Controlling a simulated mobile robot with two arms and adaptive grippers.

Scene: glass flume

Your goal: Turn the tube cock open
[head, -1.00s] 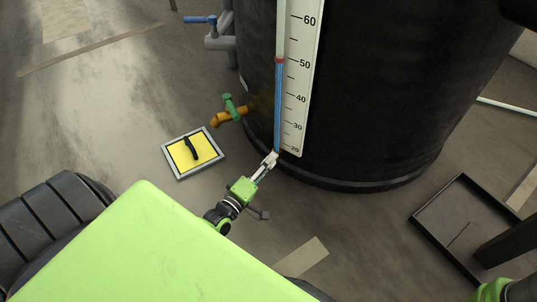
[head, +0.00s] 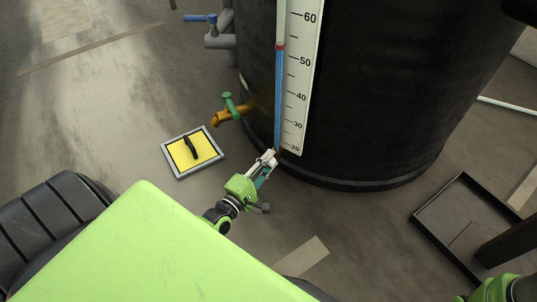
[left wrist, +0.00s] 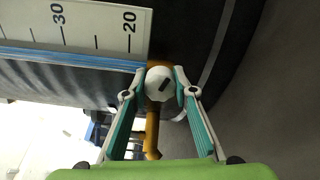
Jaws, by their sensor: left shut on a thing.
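The tube cock (left wrist: 160,82) sits at the foot of the clear sight tube (head: 278,100). In the head view the fingers hide the cock. The tube holds blue liquid with a red mark on top, between 50 and 60 on the white scale (head: 303,80). My right gripper is not in view.
The scale and tube run up a large black tank (head: 390,90). A brass spout with a green handle (head: 232,104) is left of the cock. A grey pipe with a blue lever (head: 200,19) is farther back. A yellow framed plate (head: 206,148) and a black tray (head: 437,196) lie on the floor.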

